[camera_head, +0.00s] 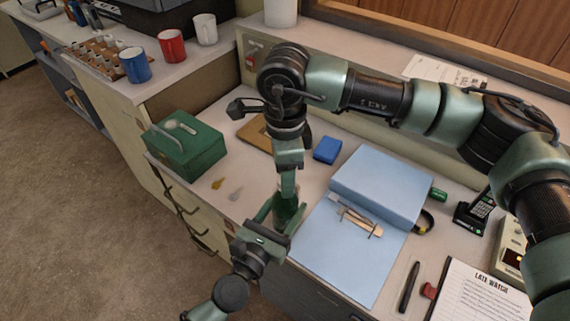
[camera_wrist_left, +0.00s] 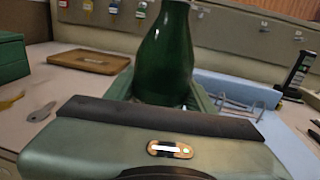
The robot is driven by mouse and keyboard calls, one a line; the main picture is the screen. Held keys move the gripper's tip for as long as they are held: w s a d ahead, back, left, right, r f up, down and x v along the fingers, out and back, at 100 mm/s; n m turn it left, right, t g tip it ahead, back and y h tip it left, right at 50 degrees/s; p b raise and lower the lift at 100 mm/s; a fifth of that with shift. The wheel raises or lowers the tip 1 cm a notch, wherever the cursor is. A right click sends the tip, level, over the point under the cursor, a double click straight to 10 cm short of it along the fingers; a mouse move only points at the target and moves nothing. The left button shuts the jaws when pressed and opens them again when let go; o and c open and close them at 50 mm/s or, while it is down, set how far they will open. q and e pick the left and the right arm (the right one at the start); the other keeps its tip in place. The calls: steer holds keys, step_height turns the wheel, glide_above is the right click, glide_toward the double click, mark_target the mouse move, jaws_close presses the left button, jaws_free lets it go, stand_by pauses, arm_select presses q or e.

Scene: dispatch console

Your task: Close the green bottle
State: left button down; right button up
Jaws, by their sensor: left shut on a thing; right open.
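The green bottle (camera_head: 287,211) stands upright near the front edge of the counter, beside the light blue folder. My left gripper (camera_head: 277,212) comes from the front and is shut on the bottle's body. In the left wrist view the dark green bottle (camera_wrist_left: 165,62) rises between the fingers, its top cut off by the frame. My right gripper (camera_head: 288,187) points down right over the bottle's top and is open. It hides the bottle's mouth, so I cannot tell whether a cap is there or whether the fingers touch it.
A green metal box (camera_head: 190,150) and small keys (camera_head: 218,184) lie to the left. A blue block (camera_head: 327,150) and brown tray (camera_head: 256,134) lie behind. The open light blue folder (camera_head: 335,262) with a metal clip fills the right side. A clipboard (camera_head: 478,295) lies further right.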

jaws_close()
stand_by(0.3)
steer(key=shift+o, duration=0.7)
jaws_free()
step_height(320, 180, up, 12)
